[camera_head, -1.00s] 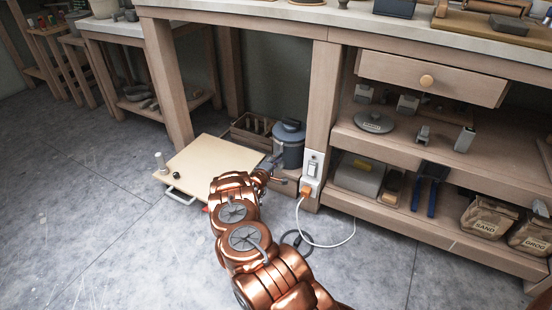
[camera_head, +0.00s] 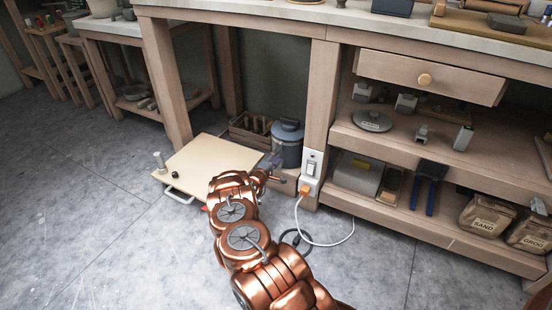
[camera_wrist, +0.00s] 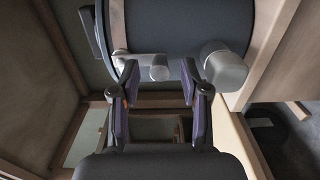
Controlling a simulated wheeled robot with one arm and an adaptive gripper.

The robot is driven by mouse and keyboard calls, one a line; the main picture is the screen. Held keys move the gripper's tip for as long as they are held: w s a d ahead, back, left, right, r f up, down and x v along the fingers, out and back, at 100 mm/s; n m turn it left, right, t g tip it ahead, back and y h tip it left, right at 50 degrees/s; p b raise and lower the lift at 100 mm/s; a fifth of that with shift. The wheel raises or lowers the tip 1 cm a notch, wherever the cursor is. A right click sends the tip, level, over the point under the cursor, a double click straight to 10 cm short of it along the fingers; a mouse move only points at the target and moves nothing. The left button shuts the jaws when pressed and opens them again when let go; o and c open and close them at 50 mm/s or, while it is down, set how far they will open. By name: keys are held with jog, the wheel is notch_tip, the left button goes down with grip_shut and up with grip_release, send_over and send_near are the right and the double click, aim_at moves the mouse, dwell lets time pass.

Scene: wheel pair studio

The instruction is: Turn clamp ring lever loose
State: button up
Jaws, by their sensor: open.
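A dark blue-grey lidded canister (camera_head: 288,150) stands on the floor under the bench, beside the bench post. It fills the top of the wrist view (camera_wrist: 185,22). There, a pale grey lever (camera_wrist: 150,64) with a rounded end crosses its near side, joined to a pale band that I take for the clamp ring (camera_wrist: 118,25). In the head view my copper arm reaches to the canister's front and the fingers are hard to make out.
A thicker grey cylinder (camera_wrist: 224,66) sticks out close to the right finger. A pale board (camera_head: 215,165) with a handle lies left of my arm. A wooden crate (camera_head: 250,130) is behind. The post carries a switch and outlet (camera_head: 311,170) with a white cable trailing across the floor.

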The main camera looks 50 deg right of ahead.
jog(key=v, duration=1.2)
dwell(0.7)
